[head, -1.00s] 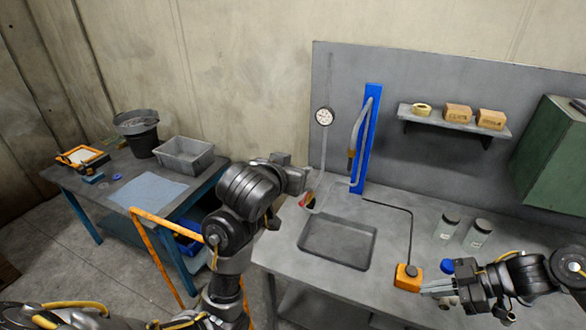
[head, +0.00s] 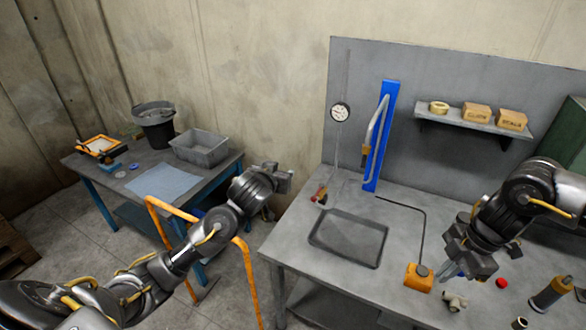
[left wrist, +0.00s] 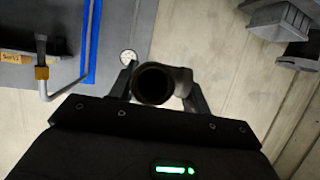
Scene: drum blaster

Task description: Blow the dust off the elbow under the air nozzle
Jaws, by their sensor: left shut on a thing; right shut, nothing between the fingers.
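My left gripper (head: 284,178) is off the left end of the bench. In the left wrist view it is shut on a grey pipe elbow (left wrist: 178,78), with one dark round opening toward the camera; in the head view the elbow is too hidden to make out. The air nozzle is a brass tip (head: 366,150) on a grey hose, on a blue upright (head: 388,110) at the bench back, right of and apart from my left gripper. It also shows in the left wrist view (left wrist: 41,72).
A shallow grey tray (head: 375,258) lies on the bench. A pale fitting (head: 454,300), a red cap (head: 501,283) and a bottle (head: 551,293) are near my right gripper. A side table (head: 130,170) holds a bucket (head: 153,125) and grey bin (head: 200,148). An orange rail (head: 249,275) stands between.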

